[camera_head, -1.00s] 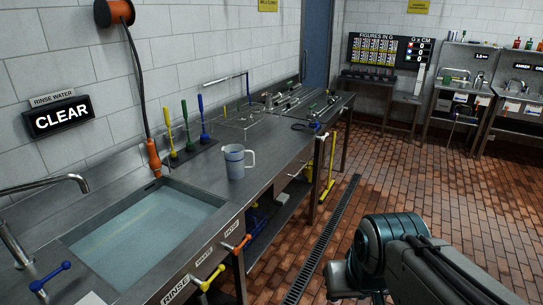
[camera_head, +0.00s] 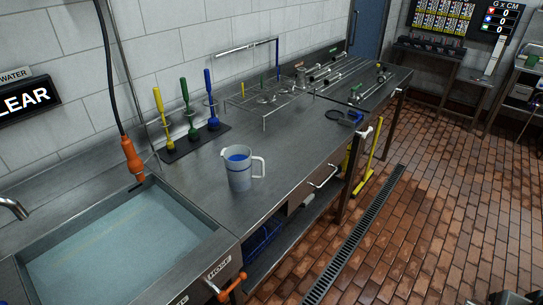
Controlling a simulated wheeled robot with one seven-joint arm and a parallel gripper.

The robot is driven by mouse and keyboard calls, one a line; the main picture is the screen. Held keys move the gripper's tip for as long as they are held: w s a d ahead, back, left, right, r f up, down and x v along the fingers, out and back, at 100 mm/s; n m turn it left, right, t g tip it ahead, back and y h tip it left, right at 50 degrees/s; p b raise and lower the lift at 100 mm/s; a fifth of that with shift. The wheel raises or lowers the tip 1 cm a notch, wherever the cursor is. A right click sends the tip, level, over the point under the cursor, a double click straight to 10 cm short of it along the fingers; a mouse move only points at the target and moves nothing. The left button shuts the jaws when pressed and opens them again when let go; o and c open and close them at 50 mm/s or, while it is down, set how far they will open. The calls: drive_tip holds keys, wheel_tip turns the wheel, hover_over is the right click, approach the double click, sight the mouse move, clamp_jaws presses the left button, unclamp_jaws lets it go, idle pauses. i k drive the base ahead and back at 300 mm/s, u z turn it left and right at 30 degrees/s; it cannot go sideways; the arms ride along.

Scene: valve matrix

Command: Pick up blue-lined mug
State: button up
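The blue-lined mug (camera_head: 239,176) stands upright on the steel counter (camera_head: 200,205), just right of the sink. It is pale grey with a blue inside showing at its open top. Its handle points to the right. Nothing touches the mug. My gripper is not in view; only a small piece that may be my arm shows at the bottom right edge.
A water-filled sink (camera_head: 125,245) lies left of the mug. Yellow, green and blue brushes (camera_head: 186,110) stand behind it. A wire rack (camera_head: 268,101) and metal fittings are farther back. An orange-handled hose (camera_head: 132,158) hangs over the sink. Brick floor lies open to the right.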

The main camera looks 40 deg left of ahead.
sight(239, 158)
drive_tip(key=u, duration=0.4)
drive_tip(key=i, duration=0.9)
drive_tip(key=u, duration=1.05)
drive_tip(key=i, duration=0.35)
drive_tip(key=u, duration=0.35)
